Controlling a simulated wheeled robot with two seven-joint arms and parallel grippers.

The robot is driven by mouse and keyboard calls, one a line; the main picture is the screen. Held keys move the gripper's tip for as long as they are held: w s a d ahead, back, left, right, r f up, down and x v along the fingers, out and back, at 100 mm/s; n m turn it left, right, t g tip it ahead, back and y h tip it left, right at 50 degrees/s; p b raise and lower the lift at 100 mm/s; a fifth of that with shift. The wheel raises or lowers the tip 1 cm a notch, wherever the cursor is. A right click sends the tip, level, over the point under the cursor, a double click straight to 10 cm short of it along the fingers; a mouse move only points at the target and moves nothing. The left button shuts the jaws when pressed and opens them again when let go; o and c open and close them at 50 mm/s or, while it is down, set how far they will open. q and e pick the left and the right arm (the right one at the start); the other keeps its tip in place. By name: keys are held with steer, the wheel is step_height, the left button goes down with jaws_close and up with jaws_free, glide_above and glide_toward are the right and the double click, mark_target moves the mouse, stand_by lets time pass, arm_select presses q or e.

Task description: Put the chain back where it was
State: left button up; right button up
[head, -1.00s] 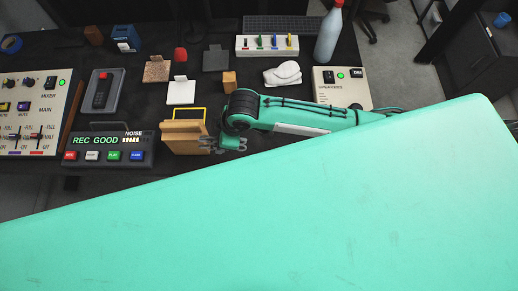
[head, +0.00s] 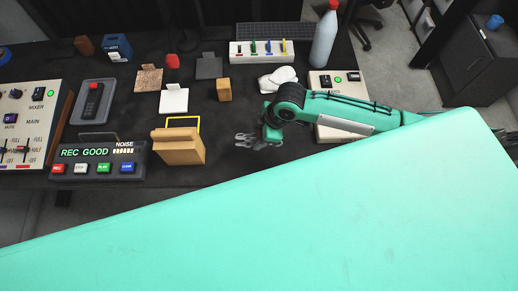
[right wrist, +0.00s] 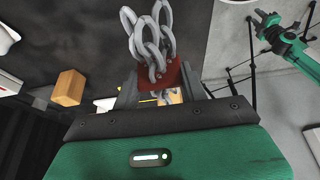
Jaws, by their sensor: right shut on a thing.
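The chain (right wrist: 150,40) shows as grey metal links in the right wrist view, gathered at a dark red piece (right wrist: 165,75) between the fingers. My right gripper (right wrist: 160,92) is shut on it. In the head view the right gripper (head: 268,137) is above the dark table, right of a wooden box, with grey links (head: 246,140) at its left side. The links are small there and partly hidden by the gripper. A green gripper, apparently my left one (right wrist: 268,20), shows small at the upper right of the right wrist view; its jaws are unclear.
The wooden box (head: 178,150) stands near the table front, with a yellow frame behind it. A REC GOOD panel (head: 98,160) and a mixer (head: 30,120) are left.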

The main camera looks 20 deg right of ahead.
steer(key=p, duration=0.1)
glide_toward(255, 156)
steer(key=x, duration=0.5)
steer(key=shift+w+a, duration=0.1)
steer(key=shift+a, duration=0.1)
steer(key=shift+f, duration=0.3)
steer(key=shift+f, duration=0.1)
steer(key=o, duration=1.2)
steer(key=shift+o, duration=0.2)
steer(key=shift+d+r, duration=0.15)
steer(key=shift+r, duration=0.2)
steer(key=b+v, duration=0.1)
steer(key=v, duration=1)
steer(key=shift+d+r, duration=0.1)
steer(key=shift+r, duration=0.1)
